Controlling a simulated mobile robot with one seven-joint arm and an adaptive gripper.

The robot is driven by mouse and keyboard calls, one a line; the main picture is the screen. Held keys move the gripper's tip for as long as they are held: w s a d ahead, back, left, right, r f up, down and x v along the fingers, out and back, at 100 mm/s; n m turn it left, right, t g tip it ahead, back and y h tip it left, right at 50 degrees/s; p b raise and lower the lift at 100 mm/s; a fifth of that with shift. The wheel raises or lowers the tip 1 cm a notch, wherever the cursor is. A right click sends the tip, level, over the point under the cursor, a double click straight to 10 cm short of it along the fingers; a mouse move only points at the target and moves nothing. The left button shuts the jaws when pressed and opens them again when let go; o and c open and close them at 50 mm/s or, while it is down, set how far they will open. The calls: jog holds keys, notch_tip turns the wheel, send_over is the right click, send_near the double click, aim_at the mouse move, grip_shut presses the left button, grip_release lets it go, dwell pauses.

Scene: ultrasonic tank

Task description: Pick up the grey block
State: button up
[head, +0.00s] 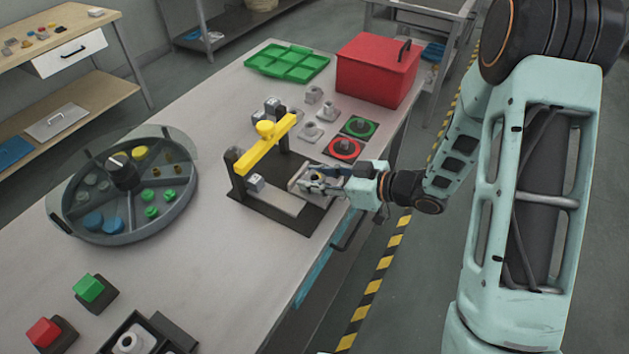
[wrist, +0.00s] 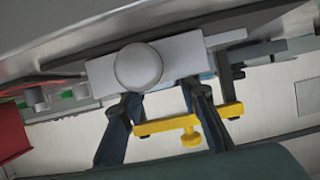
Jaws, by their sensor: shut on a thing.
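My gripper (head: 318,184) is shut on a grey block (head: 301,178) at the right end of the black-based fixture (head: 312,216). In the wrist view the grey block (wrist: 185,60) lies across the two dark fingers (wrist: 160,92), with a round pale knob on its near face. The fingers cover part of the block. Whether it touches the fixture I cannot tell.
The fixture's yellow bar (head: 264,146) stands close to the left of my gripper. Red (head: 343,149) and green (head: 358,127) pads, loose grey pieces (head: 310,133) and a red box (head: 375,75) lie beyond. A round sectioned tray (head: 75,231) is at left.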

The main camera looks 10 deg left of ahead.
grip_shut()
jog(key=shift+r, duration=0.1)
